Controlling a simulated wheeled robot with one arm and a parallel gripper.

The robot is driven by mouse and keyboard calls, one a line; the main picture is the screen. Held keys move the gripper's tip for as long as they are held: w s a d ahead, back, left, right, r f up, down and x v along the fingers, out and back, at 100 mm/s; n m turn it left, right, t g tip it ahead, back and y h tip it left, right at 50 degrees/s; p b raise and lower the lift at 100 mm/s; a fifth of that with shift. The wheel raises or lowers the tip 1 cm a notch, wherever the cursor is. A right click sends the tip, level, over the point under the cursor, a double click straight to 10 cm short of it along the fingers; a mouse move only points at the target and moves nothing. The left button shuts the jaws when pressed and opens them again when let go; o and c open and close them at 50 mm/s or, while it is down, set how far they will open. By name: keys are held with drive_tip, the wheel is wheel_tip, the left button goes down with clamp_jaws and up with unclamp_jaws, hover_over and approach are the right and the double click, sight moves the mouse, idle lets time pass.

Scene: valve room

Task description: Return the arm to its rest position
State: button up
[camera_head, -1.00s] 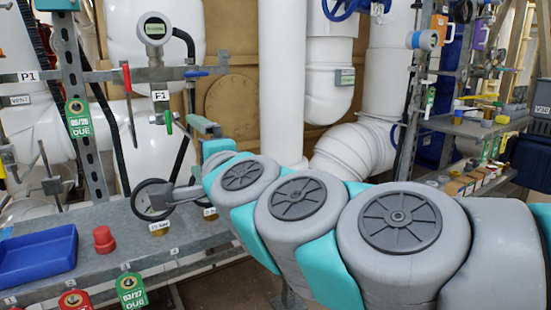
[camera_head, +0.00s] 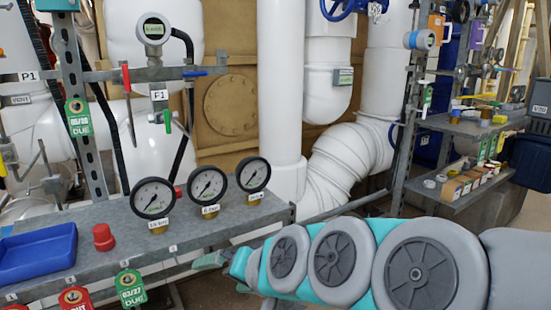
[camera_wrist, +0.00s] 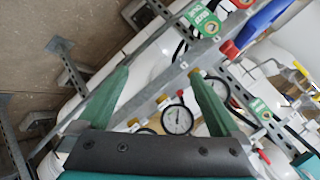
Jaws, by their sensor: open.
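My arm (camera_head: 345,262) stretches in from the right edge of the head view, low in front of the shelf. My gripper (camera_head: 208,261) shows small at its left end, just below the shelf's front edge. In the wrist view my gripper (camera_wrist: 158,73) has its two green fingers spread wide apart. Nothing is held between them. A round gauge (camera_wrist: 177,120) shows in the background between the fingers. I cannot tell the exact gap between the fingers and the shelf.
Three dial gauges (camera_head: 208,187) stand on the grey metal shelf (camera_head: 100,262). A blue tray (camera_head: 38,254) and a red cap (camera_head: 103,237) are at its left. A second rack (camera_head: 470,125) with small boxes stands at the right. Large white pipes (camera_head: 283,90) fill the back.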

drive_tip(key=s+d+f+g+h, duration=0.4)
drive_tip(key=s+d+f, duration=0.3)
drive_tip(key=s+d, duration=0.2)
drive_tip(key=s+d+f+n+g+h, duration=0.1)
drive_tip(key=s+d+f+g+h, duration=0.2)
drive_tip(key=d, duration=1.1)
drive_tip(key=s+f+g, duration=0.2)
drive_tip(key=s+f, duration=0.3)
drive_tip(key=s, duration=0.2)
drive_tip(key=shift+s+d+f+h, duration=0.2)
drive_tip(key=shift+d+f+h, duration=0.1)
drive_tip(key=shift+h, duration=0.1)
drive_tip(key=shift+a, duration=0.1)
